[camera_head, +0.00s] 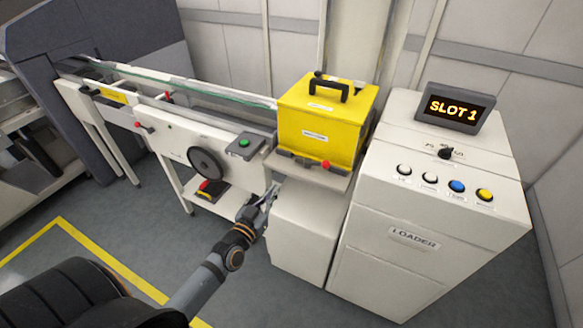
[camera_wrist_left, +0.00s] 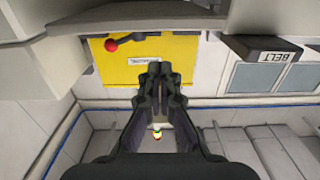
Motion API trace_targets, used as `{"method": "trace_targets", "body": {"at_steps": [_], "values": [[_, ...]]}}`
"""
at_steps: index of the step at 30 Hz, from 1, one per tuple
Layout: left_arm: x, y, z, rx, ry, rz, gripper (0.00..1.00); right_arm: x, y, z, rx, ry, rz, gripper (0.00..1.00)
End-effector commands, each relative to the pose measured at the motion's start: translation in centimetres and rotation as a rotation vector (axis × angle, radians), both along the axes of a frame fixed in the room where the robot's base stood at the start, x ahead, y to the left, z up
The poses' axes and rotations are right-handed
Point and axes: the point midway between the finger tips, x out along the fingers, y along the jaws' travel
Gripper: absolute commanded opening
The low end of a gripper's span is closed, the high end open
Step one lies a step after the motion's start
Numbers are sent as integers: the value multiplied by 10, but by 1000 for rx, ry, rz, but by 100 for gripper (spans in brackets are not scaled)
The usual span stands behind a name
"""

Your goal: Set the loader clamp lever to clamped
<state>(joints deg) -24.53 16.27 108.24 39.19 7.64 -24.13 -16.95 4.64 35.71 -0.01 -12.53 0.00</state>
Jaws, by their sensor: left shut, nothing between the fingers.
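The loader clamp lever (camera_head: 326,164) has a red knob and lies along the front edge of the loader's shelf, below the yellow box (camera_head: 318,115). The knob is at the lever's right end. In the left wrist view, the lever's red knob (camera_wrist_left: 110,45) shows at upper left in front of the yellow box (camera_wrist_left: 178,62). My left gripper (camera_head: 271,192) is shut and empty, below and left of the lever, apart from it. Its closed fingers (camera_wrist_left: 154,72) show in the left wrist view. My right gripper is not in view.
The loader cabinet (camera_head: 395,258) stands at right with a "SLOT 1" display (camera_head: 458,106), a selector knob (camera_head: 446,153) and several buttons. The conveyor at left carries a handwheel (camera_head: 205,163) and a green button (camera_head: 243,143). Open floor lies in front.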

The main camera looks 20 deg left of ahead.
Motion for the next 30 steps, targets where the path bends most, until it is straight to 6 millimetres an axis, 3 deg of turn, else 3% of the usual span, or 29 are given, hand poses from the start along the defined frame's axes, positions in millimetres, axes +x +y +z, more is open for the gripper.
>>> {"method": "trace_targets", "body": {"at_steps": [15, 21, 30], "values": [[105, -4, -1, -2, -3, 0, 0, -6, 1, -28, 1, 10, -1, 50], [124, -4, 0, 0, -1, 0, 0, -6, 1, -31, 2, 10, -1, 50], [127, -5, 0, 0, 1, 0, 0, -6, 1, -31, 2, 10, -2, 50]]}}
